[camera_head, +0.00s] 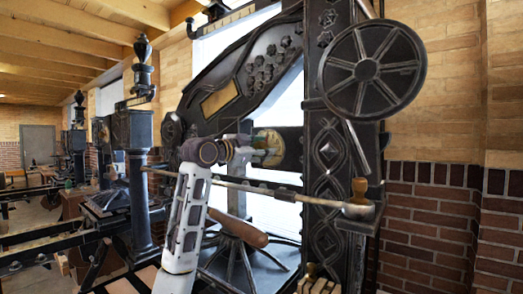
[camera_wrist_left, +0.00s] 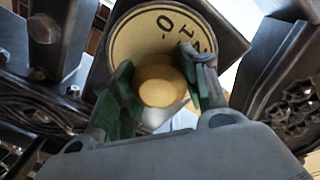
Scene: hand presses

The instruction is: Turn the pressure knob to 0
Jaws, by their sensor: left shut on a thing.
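The pressure knob (camera_wrist_left: 160,82) is a round brass-coloured knob at the centre of a pale dial plate (camera_wrist_left: 135,38) with dark markings. In the left wrist view the dial shows a 0 and a 1 near its top, and part of its edge is hidden by my fingers. My left gripper (camera_wrist_left: 162,76) has its green-padded fingers on both sides of the knob and is shut on it. In the head view my left gripper (camera_head: 262,154) reaches the dial (camera_head: 269,143) on the dark press, covering much of it. My right gripper is not in view.
The ornate black press (camera_head: 325,180) has a large spoked handwheel (camera_head: 372,69) at upper right. A brick wall (camera_head: 440,215) stands at right, and another press column (camera_head: 138,190) at left.

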